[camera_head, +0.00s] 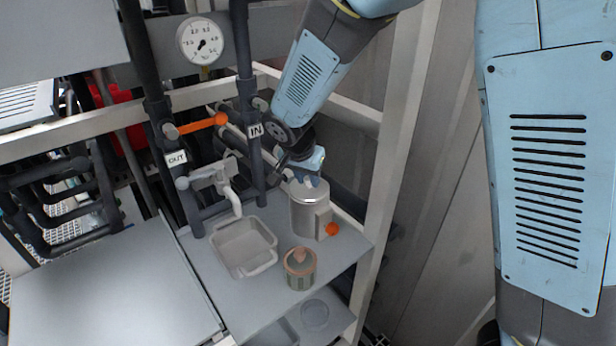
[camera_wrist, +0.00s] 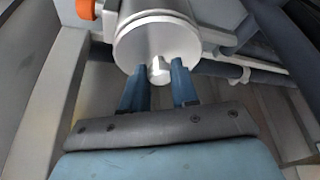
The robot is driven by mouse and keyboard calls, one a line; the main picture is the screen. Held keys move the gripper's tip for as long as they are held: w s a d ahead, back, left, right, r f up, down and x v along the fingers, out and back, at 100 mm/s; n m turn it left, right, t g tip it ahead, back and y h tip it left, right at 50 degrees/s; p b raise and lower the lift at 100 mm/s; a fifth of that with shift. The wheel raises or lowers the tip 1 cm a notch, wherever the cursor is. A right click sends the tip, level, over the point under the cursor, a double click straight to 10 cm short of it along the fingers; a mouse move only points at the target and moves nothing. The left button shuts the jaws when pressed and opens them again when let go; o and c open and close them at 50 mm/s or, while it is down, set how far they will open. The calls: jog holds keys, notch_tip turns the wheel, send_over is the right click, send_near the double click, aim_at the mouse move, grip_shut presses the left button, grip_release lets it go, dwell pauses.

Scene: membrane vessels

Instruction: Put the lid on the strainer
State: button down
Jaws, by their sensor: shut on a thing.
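A silver cylindrical vessel (camera_head: 309,212), which looks like the strainer, stands upright at the back right of the grey shelf, with an orange knob (camera_head: 333,229) at its side. A round metallic lid (camera_head: 312,190) is at its top. My gripper (camera_head: 306,181) is over the vessel, its blue fingers shut on the lid's small central knob. In the wrist view the fingertips (camera_wrist: 159,72) close on either side of the knob below the lid's pale face (camera_wrist: 150,48). I cannot tell whether the lid rests fully on the rim or sits slightly above it.
A small striped can with a copper-coloured top (camera_head: 299,268) stands in front of the vessel. Dark pipes labelled OUT and IN rise behind. A pale frame post (camera_head: 400,130) stands close on the right.

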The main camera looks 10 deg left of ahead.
jog(key=shift+f, duration=0.15)
jog(key=c, duration=0.8)
grip_release()
jog(key=v, duration=1.3)
jog(key=shift+s+a+r, duration=0.1)
jog(key=shift+s+r, duration=0.15)
